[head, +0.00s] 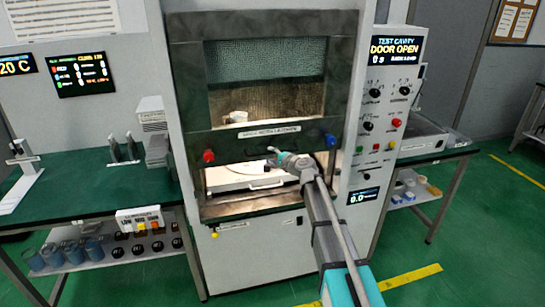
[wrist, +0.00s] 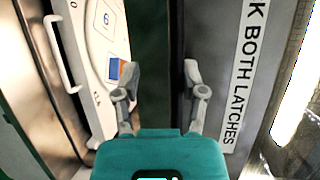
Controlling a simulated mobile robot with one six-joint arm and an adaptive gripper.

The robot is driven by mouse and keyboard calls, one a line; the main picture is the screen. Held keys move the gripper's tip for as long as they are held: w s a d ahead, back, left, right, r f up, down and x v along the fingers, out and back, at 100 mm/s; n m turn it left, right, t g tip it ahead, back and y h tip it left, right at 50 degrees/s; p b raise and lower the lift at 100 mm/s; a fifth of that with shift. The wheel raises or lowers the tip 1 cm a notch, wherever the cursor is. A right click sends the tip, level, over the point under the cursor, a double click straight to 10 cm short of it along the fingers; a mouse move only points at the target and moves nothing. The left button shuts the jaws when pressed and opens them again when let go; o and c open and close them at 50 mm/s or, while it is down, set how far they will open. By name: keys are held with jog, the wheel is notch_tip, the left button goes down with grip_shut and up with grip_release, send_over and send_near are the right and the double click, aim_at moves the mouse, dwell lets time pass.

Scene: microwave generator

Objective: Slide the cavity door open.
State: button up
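The cavity door (head: 190,95) is a dark frame with a mesh window. Its lower bar carries a white label, which reads "K BOTH LATCHES" where it shows in the wrist view (wrist: 240,75). A red knob (head: 208,156) is at the bar's left and a blue knob (head: 330,140) at its right. Below the bar is a gap, with a white tray (head: 235,181) inside. My gripper (head: 277,157) is at the bar's lower edge, right of the middle. In the wrist view its fingers (wrist: 162,75) are apart, with a dark strip behind them. I cannot tell whether they touch the door.
The test cavity display (head: 396,47) reads "DOOR OPEN". A control panel (head: 383,125) with knobs and buttons stands right of the door. A green-topped bench (head: 90,180) with equipment is at the left, another table (head: 435,152) at the right. The tray's handle (wrist: 65,65) sticks out.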

notch_tip(320, 180, down, 3)
jog(key=shift+r+b, duration=0.2)
jog(key=shift+b, duration=0.75)
jog(key=shift+s+d, duration=0.1)
jog(key=shift+s, duration=0.05)
jog(key=p+v, duration=0.2)
jog(key=v, duration=1.1)
jog(key=shift+d+p, duration=0.15)
jog(key=shift+p, duration=0.15)
jog(key=shift+s+r, duration=0.1)
jog(key=s+d+f+n+g+h, duration=0.35)
jog(key=s+f+n+g, duration=0.4)
jog(key=s+f, duration=0.4)
jog(key=s+d+f+n+g+h, duration=0.1)
jog(key=s+d+g+h, duration=0.1)
jog(key=s+d, duration=0.3)
jog(key=s+d+f+n+g+h, duration=0.2)
jog(key=s+d+h, duration=0.3)
jog(key=s, duration=0.5)
jog(key=shift+f, duration=0.2)
jog(key=shift+w+g, duration=0.1)
jog(key=shift+g, duration=0.15)
